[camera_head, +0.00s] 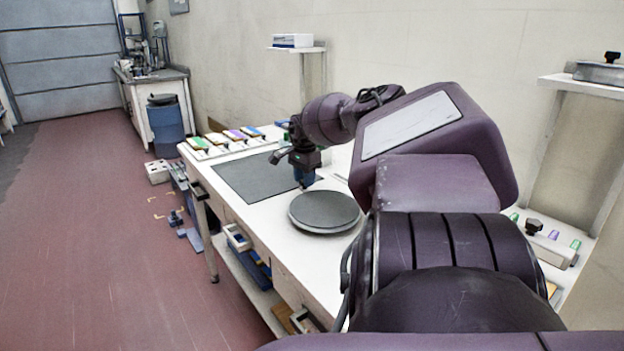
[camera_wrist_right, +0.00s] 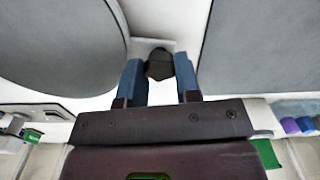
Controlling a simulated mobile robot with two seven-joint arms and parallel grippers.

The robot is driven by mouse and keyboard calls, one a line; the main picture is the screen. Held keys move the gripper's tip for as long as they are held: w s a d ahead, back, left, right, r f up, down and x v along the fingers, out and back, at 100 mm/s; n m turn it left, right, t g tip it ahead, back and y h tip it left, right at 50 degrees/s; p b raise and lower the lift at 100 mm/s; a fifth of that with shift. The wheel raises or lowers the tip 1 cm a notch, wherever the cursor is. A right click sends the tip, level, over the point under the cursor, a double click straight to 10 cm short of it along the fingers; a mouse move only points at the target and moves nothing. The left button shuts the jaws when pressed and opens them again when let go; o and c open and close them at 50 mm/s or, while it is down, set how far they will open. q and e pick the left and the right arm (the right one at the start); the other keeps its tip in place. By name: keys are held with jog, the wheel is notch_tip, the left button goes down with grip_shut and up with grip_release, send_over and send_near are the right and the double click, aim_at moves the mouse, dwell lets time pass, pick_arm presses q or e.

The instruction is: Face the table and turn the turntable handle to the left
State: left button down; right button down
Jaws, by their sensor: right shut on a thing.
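The turntable (camera_head: 324,209) is a round dark grey disc with a light rim, lying on the white table (camera_head: 268,239). It also fills the upper left of the right wrist view (camera_wrist_right: 60,40). Its handle (camera_wrist_right: 158,62) is a small dark knob on a light arm beside the disc. My right gripper (camera_head: 306,182) points down at the far left edge of the turntable. In the right wrist view its blue fingers (camera_wrist_right: 158,80) are shut on the handle, one on each side. In the head view the handle is hidden. My left gripper is not in view.
A flat grey mat (camera_head: 257,177) lies behind the turntable. Several coloured pieces (camera_head: 226,138) line the table's far end. A lower shelf (camera_head: 245,285) and open drawers are at its left side. A blue bin (camera_head: 166,122) stands farther back. The red floor on the left is mostly clear.

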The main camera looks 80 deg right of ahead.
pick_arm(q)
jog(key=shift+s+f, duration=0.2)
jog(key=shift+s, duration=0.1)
pick_arm(e)
jog(key=shift+w+a+n, duration=0.85)
jog(key=shift+a+n, duration=0.05)
jog(key=shift+n, duration=0.2)
jog(key=c, duration=0.8)
grip_release()
jog(key=shift+w+a, duration=0.1)
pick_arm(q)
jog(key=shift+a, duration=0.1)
pick_arm(e)
jog(key=shift+r, duration=0.1)
jog(key=shift+r, duration=0.3)
pick_arm(q)
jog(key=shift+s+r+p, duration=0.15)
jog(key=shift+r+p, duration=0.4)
jog(key=shift+p, duration=0.2)
pick_arm(e)
notch_tip(320, 180, up, 10)
